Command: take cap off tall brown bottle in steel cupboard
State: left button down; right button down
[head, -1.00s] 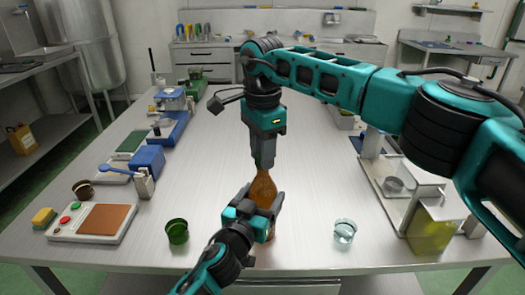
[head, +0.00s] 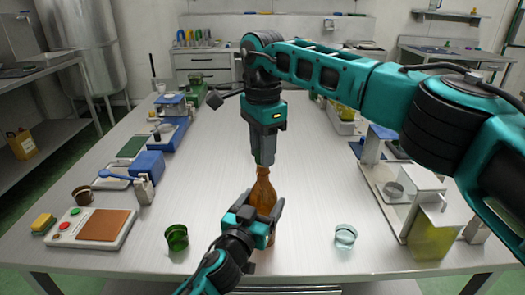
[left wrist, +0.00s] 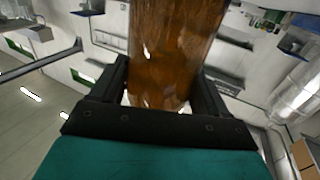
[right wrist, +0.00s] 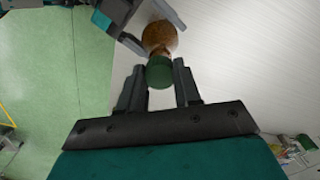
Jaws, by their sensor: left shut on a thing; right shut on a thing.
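The tall brown bottle (head: 262,197) stands upright at the front middle of the steel table, not inside any cupboard I can see. My left gripper (head: 262,213) is shut around its body; brown glass (left wrist: 172,55) fills the jaws in the left wrist view. My right gripper (head: 264,163) points straight down over the bottle's neck. In the right wrist view its fingers (right wrist: 160,88) are shut on a dark green cap (right wrist: 160,72), in line with the bottle (right wrist: 159,38). I cannot tell whether the cap still touches the neck.
A green glass (head: 177,237) stands left of the bottle and a clear glass (head: 345,236) stands right. A device with a brown plate (head: 104,225) is at the left front. A press-like stand (head: 425,190) is at the right. The table (head: 215,170) is clear between.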

jog(key=shift+r, duration=2)
pick_arm(q)
grip_release()
jog(key=shift+s, duration=0.15)
